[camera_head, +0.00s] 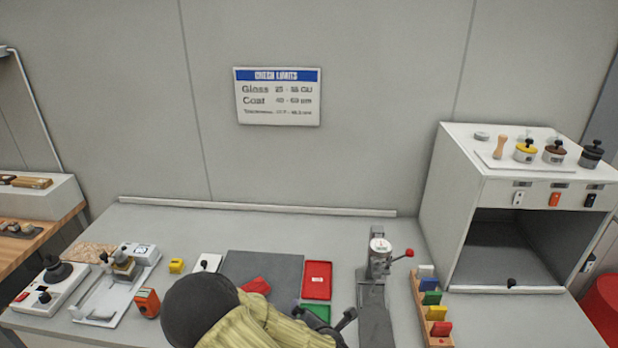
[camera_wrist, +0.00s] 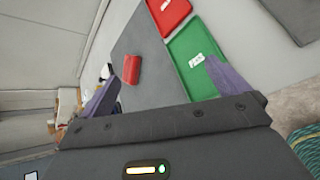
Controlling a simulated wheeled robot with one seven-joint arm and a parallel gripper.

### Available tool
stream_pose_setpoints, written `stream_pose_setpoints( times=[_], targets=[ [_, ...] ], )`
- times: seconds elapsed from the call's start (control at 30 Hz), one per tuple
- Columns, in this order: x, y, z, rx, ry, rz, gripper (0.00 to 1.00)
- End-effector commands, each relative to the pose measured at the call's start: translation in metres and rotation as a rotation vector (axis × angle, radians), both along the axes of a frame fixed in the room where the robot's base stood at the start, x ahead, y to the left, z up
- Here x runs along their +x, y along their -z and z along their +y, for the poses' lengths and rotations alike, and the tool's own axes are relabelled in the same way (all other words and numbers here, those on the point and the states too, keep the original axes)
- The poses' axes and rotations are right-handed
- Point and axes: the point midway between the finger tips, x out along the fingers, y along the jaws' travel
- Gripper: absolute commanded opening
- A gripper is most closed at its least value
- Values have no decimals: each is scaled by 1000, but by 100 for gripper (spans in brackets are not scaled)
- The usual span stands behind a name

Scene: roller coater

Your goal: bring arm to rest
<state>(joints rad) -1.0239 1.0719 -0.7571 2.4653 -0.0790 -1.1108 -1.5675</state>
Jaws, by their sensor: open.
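My gripper (camera_wrist: 160,88) shows in the wrist view with its two purple fingers spread wide and nothing between them. It is above the dark grey mat (camera_wrist: 130,40) and the green tray (camera_wrist: 205,84); its right finger overlaps the tray in the picture. My arm (camera_head: 255,325), with a black joint and a yellow striped sleeve, reaches in from the bottom of the head view and covers part of the bench. In the head view, the gripper's fingers cannot be made out.
A red block (camera_head: 257,286) lies on the mat beside a red tray (camera_head: 317,280). Right of the trays stands a grey press-like device (camera_head: 376,290) with a red knob, then a wooden rack (camera_head: 436,325) of coloured blocks and a white cabinet (camera_head: 505,205). Instruments crowd the bench's left.

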Motion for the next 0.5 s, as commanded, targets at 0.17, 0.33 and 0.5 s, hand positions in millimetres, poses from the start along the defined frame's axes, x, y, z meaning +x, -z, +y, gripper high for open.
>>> stream_pose_setpoints(
  times=[0.17, 0.33, 0.5],
  targets=[
    [-6, 9, -43, 278, 383, 159, 100],
    [-21, 9, -71, 528, 723, 286, 100],
    [-41, 0, -93, 759, 1042, 389, 100]
  ],
)
